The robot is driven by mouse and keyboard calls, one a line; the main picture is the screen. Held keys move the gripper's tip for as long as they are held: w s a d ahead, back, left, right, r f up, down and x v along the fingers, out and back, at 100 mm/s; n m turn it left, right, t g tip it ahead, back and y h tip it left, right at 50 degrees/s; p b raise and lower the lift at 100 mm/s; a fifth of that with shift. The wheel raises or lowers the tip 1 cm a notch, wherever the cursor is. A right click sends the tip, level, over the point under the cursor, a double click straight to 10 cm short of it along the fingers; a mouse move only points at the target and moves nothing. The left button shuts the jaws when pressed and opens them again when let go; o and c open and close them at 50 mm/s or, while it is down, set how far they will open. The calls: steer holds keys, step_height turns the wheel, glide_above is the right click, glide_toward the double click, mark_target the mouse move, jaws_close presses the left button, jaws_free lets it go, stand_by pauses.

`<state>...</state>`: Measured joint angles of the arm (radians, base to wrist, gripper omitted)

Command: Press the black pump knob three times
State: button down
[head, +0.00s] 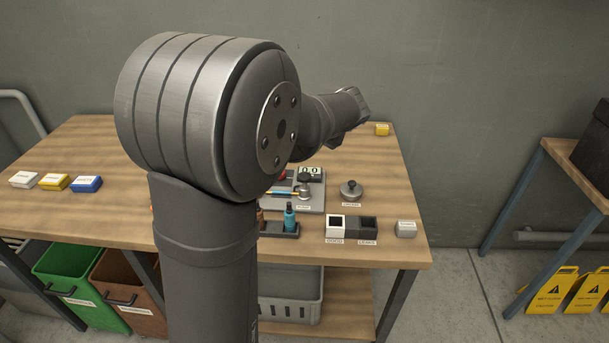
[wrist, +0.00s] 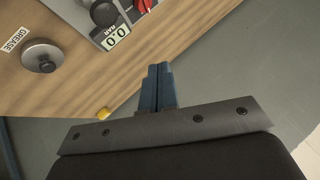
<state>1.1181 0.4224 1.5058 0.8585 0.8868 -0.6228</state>
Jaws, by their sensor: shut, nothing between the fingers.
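A black round knob (wrist: 104,13) shows at the top of the wrist view, on a grey panel (wrist: 88,5). In the head view, the pump knob (head: 304,183) stands on the grey panel, close to the counter reading 0.0 (head: 310,173). That counter (wrist: 117,37) also shows in the wrist view, beside the knob. My gripper (wrist: 158,72) is shut and empty, out past the table edge and apart from the knob. In the head view, my arm hides part of the panel and the fingers cannot be made out.
A round metal pot labelled grease (wrist: 43,56) sits beside the panel. A red part (wrist: 143,6) is near the counter. A yellow block (head: 382,129) lies at the table's back right corner. A blue bottle (head: 290,217) and black and white holders (head: 351,227) stand in front.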

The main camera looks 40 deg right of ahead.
mark_target(305, 176)
steer(key=shift+f, duration=0.1)
steer(key=shift+f, duration=4.35)
steer(key=shift+f, duration=0.4)
steer(key=shift+f, duration=1.3)
steer(key=shift+r, duration=1.7)
steer(key=shift+r, duration=2.55)
